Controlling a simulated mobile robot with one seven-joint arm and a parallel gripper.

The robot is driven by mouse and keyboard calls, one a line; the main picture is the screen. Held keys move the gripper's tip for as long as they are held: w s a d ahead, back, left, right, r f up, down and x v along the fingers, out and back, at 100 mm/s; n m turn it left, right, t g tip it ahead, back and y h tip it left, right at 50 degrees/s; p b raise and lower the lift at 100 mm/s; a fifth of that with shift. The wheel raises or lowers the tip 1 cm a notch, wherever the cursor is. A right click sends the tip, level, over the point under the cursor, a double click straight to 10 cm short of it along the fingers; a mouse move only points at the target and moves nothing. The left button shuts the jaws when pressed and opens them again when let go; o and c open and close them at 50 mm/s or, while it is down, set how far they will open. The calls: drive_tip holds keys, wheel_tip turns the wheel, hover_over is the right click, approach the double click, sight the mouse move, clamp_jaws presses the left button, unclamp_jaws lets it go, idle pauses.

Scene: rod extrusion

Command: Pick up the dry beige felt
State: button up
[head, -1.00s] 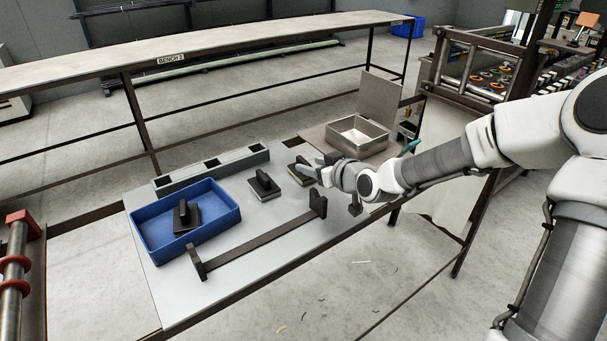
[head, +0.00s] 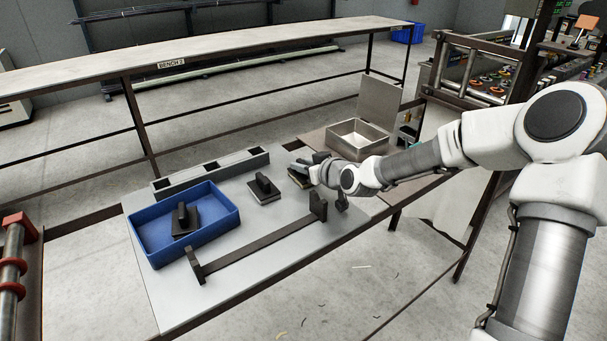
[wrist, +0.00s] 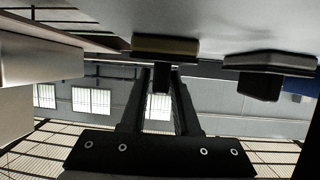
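The dry beige felt is a dark-handled block with a beige-brown layer (wrist: 165,45). In the wrist view, which looks upside down, it is straight ahead with its dark handle (wrist: 154,71) hanging toward my fingers. In the head view the felt block (head: 299,180) sits at the bench's right part, mostly hidden by my gripper (head: 301,165). In the wrist view my gripper (wrist: 160,78) is open, with a gap between the two fingers. Its tips are at or just short of the handle; I cannot tell whether they touch.
A similar grey-edged block (head: 264,190) stands left of my gripper. A blue tray (head: 152,246) holds another dark block (head: 185,222). A dark bar on end posts (head: 262,243) runs along the front. An open metal box (head: 357,143) stands right. A slotted grey rack (head: 210,172) lies behind.

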clamp_jaws()
